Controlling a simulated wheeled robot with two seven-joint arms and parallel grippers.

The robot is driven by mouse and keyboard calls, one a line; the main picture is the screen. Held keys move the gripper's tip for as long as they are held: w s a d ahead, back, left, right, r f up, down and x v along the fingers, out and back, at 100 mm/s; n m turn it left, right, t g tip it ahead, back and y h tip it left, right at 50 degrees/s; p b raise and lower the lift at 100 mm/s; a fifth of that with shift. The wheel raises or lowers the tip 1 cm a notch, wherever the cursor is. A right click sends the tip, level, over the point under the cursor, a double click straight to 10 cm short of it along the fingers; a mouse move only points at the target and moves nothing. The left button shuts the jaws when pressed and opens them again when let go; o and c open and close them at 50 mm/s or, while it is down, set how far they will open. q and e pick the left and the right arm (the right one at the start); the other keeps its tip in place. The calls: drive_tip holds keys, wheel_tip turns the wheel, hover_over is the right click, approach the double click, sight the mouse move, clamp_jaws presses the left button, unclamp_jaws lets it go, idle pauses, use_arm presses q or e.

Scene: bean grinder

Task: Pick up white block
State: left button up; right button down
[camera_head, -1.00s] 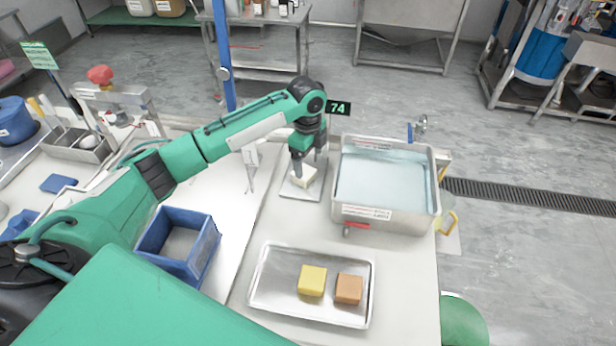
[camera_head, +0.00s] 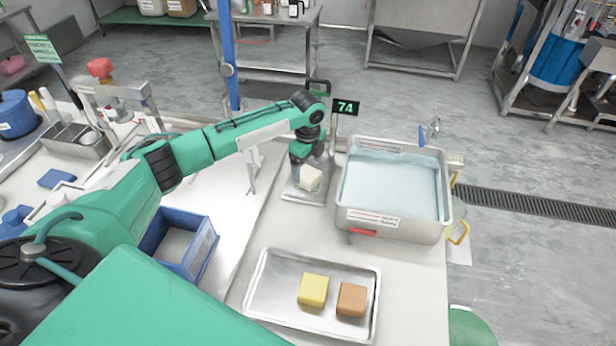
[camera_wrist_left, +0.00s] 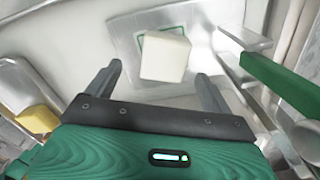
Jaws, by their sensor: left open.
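The white block (camera_head: 310,178) rests on a small metal scale plate (camera_head: 292,194) left of the water-filled basin. My left gripper (camera_head: 304,164) is open just behind and above the block in the head view. In the left wrist view the white block (camera_wrist_left: 165,57) lies ahead of the fingertips and between their lines, and the left gripper (camera_wrist_left: 160,75) has its two fingers spread apart. The fingers do not appear to touch the block. In the head view they are partly hidden behind it. My right gripper is not in view.
A metal tray (camera_head: 262,290) holds a yellow block (camera_head: 313,290) and an orange block (camera_head: 352,299). A display reading 74 (camera_head: 345,107) stands behind. A blue bin (camera_head: 203,250) sits at left.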

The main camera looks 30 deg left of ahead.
sight(308, 173)
use_arm(q)
drive_tip(key=f, duration=0.1)
drive_tip(key=f+p, duration=0.1)
drive_tip(key=f, duration=0.3)
drive_tip(key=shift+w+a+f, duration=0.1)
drive_tip(key=shift+w, duration=0.25)
drive_tip(key=shift+c, duration=0.5)
drive_tip(key=c, duration=1.2)
drive_tip(key=shift+o, duration=0.2)
